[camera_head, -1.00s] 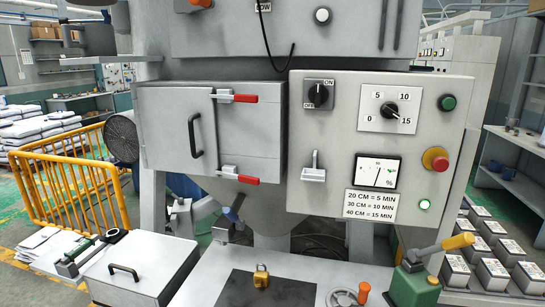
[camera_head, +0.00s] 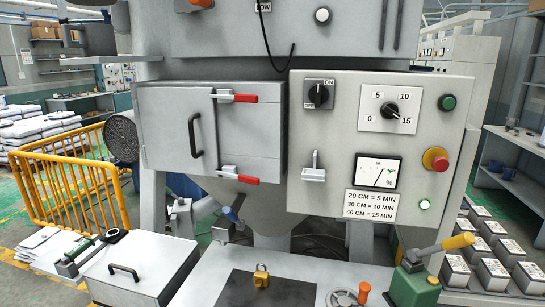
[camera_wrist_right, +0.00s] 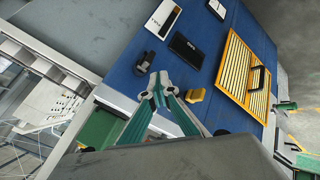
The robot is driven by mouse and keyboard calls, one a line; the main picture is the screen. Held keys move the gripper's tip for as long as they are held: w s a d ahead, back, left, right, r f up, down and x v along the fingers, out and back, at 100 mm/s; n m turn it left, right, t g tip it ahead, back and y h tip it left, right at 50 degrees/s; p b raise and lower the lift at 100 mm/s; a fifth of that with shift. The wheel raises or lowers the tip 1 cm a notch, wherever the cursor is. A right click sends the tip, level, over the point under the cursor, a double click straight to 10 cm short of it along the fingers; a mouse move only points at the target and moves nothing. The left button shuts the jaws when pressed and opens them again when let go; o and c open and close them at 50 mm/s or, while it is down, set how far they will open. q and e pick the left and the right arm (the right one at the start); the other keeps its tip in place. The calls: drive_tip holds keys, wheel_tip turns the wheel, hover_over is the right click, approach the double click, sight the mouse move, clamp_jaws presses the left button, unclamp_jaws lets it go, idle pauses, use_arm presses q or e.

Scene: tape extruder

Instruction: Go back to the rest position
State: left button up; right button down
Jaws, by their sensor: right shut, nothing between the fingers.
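My right gripper (camera_wrist_right: 157,90) shows in the right wrist view. Its fingertips are together and nothing is between them. Neither gripper shows in the head view. The extruder's control panel (camera_head: 335,135) carries an ON/OFF switch (camera_head: 318,95), a timer dial (camera_head: 390,110) pointing toward 15, and a percent gauge (camera_head: 377,172). A small green light (camera_head: 424,204) glows below the red button (camera_head: 435,159). The door (camera_head: 240,145) to the panel's left is closed, with two red-handled latches.
In the right wrist view, a blue surface (camera_wrist_right: 208,70) holds a black box (camera_wrist_right: 187,50), a yellow block (camera_wrist_right: 195,95) and a yellow-framed slatted panel (camera_wrist_right: 243,75).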

drive_tip(key=a+f+m+t+y, duration=0.2)
drive_tip(key=a+f+y, duration=0.2)
drive_tip(key=a+f, duration=0.4)
drive_tip(key=shift+s+a+f+y, duration=0.15)
drive_tip(key=shift+s+a+y, duration=0.2)
drive_tip(key=shift+a, duration=0.9)
